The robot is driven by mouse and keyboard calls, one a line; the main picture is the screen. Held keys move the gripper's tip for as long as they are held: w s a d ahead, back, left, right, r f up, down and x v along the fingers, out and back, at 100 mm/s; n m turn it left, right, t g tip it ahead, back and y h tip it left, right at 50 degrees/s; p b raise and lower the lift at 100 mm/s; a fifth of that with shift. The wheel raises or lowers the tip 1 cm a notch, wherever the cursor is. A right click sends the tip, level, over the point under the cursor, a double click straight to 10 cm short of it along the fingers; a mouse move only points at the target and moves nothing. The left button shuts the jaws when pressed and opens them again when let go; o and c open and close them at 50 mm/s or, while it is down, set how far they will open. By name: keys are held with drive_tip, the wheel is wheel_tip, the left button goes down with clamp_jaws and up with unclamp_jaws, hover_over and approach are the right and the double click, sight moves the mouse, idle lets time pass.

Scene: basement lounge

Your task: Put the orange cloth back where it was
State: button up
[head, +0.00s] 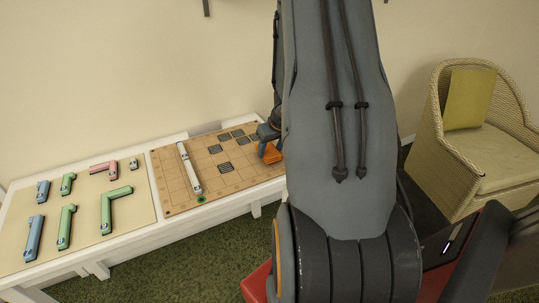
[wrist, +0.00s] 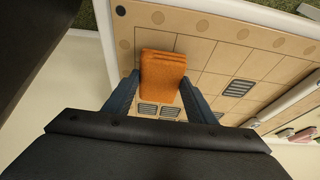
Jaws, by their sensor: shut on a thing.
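The orange cloth (wrist: 162,72) is folded into a small pad. In the wrist view it sits between the two fingers of my gripper (wrist: 160,95), which is shut on it, over the wooden grid board (wrist: 200,60). In the head view the cloth (head: 271,153) hangs under my gripper (head: 268,135) at the right part of the board (head: 225,185). I cannot tell whether the cloth touches the board. My arm hides the board's right end in the head view.
A white bar (head: 188,168) stretches across the board's left part. Several dark striped tiles (head: 215,149) lie on the board. A tan panel (head: 88,225) to the left holds green, blue and pink pieces. A wicker chair (head: 455,150) stands at the right.

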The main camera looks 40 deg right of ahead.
drive_tip(key=shift+f, duration=0.45)
drive_tip(key=shift+f, duration=0.1)
drive_tip(key=o, duration=1.1)
drive_tip(key=shift+b, duration=0.3)
drive_tip(key=shift+c, duration=0.2)
drive_tip(key=p+v, duration=0.8)
drive_tip(key=v, duration=0.4)
drive_tip(key=w+a+r+h, duration=0.1)
drive_tip(key=w+a+r, duration=0.1)
drive_tip(key=a+r, duration=0.45)
drive_tip(key=s+a+r+n+g+y, duration=0.1)
drive_tip(key=s+a, duration=0.5)
drive_tip(key=a, duration=0.6)
drive_tip(key=s+a+r+n+g+y, duration=0.1)
drive_tip(key=s+a+r, duration=0.3)
drive_tip(key=a, duration=0.9)
drive_tip(key=shift+s+r+n+g, duration=0.2)
drive_tip(key=shift+s+n+g, duration=0.1)
drive_tip(key=shift+s, duration=0.65)
